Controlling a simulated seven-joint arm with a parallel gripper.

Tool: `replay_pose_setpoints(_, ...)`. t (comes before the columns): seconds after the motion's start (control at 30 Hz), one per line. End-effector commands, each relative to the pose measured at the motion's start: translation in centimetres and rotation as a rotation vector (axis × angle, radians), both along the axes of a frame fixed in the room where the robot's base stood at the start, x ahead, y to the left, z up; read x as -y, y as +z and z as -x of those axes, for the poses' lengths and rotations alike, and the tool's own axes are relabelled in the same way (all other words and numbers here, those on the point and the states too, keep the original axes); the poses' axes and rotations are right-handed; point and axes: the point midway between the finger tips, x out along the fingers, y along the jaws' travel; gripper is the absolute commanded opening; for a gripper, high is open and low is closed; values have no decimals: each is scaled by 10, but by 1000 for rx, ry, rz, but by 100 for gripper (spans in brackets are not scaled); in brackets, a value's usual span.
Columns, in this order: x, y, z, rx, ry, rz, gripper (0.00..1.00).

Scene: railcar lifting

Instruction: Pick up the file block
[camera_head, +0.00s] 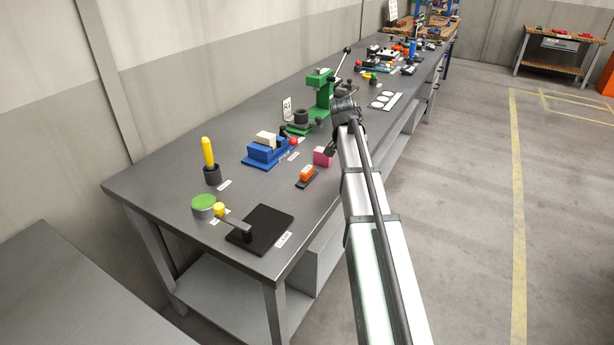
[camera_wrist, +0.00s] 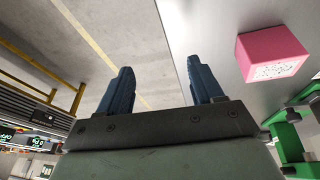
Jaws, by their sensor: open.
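No block is readably marked as the file block, so I cannot tell which one it is. A pink block (camera_head: 323,156) sits on the grey bench near its front edge. It also shows in the wrist view (camera_wrist: 270,55), with a white printed code on one face, to the right of my fingers. An orange block (camera_head: 306,173) sits on a small dark base nearby. A yellow handle (camera_head: 208,152) stands upright in a dark holder (camera_head: 212,174). My gripper (camera_wrist: 159,68) is open, with nothing between its blue fingers. In the head view my arm hides part of the bench.
On the bench (camera_head: 150,179) stand a blue vise (camera_head: 262,155) with a cream block, a green press (camera_head: 318,98), a green-topped disc (camera_head: 204,205) and a black plate (camera_head: 265,228). More items crowd the far end. The floor at right is open.

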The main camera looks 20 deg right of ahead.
Motion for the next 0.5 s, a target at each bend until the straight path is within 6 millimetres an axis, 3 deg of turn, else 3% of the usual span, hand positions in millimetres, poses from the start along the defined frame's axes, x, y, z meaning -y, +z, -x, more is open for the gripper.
replay_pose_setpoints(0.03, -22, 22, -18, -9, 43, -31, 66)
replay_pose_setpoints(0.1, -50, 44, -29, -29, 97, -78, 66)
replay_pose_setpoints(0.27, -111, 85, -46, -85, 164, -197, 66)
replay_pose_setpoints(0.33, -127, 89, -47, -115, 143, -249, 66)
replay_pose_setpoints(0.5, -140, 83, -44, -145, 100, -295, 66)
